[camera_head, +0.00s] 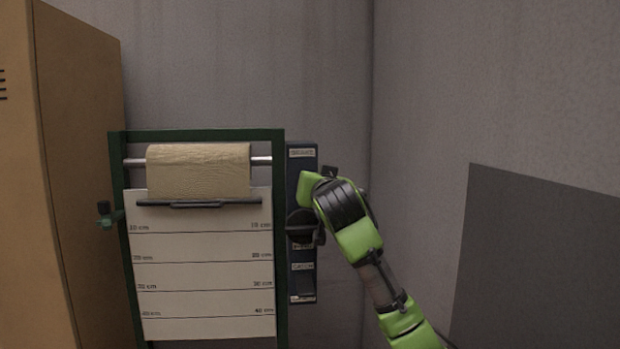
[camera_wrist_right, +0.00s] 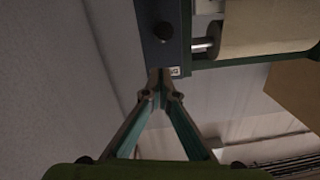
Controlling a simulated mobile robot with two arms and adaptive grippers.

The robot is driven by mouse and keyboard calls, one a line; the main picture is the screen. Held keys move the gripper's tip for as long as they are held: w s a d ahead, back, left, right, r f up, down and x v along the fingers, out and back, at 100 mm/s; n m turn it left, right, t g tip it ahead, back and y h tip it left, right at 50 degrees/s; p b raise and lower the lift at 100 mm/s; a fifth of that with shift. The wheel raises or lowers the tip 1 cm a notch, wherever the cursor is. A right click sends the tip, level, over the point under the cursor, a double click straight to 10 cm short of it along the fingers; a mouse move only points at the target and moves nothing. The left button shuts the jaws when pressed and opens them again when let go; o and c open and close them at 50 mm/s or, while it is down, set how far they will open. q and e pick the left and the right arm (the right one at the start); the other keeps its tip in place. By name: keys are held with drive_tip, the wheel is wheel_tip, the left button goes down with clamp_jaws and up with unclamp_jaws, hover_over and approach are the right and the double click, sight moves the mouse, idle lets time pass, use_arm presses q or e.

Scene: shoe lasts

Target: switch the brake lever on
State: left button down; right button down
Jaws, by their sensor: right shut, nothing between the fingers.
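A dark blue panel (camera_head: 302,290) with white labels stands upright at the right side of the green roll stand. My right gripper (camera_wrist_right: 160,78) is shut and empty in the wrist view, its fingertips together at the panel's end, close to a small label (camera_wrist_right: 175,71). I cannot tell whether they touch it. A dark round piece (camera_wrist_right: 163,31) sits on the panel beyond the fingertips. In the head view my green right arm covers the upper middle of the panel. A dark rounded part (camera_head: 298,224) shows there; I cannot tell whether it is the brake lever. My left gripper is out of view.
The green stand (camera_head: 281,300) holds a brown paper roll (camera_head: 198,172) above a white board (camera_head: 200,290) with centimetre marks. A tan cabinet (camera_head: 80,180) stands left. Walls are close behind.

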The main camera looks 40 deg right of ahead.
drive_tip(key=b+v, duration=0.3)
drive_tip(key=v, duration=0.7)
drive_tip(key=shift+r, duration=0.4)
drive_tip(key=shift+s+d, duration=0.1)
drive_tip(key=shift+s, duration=0.1)
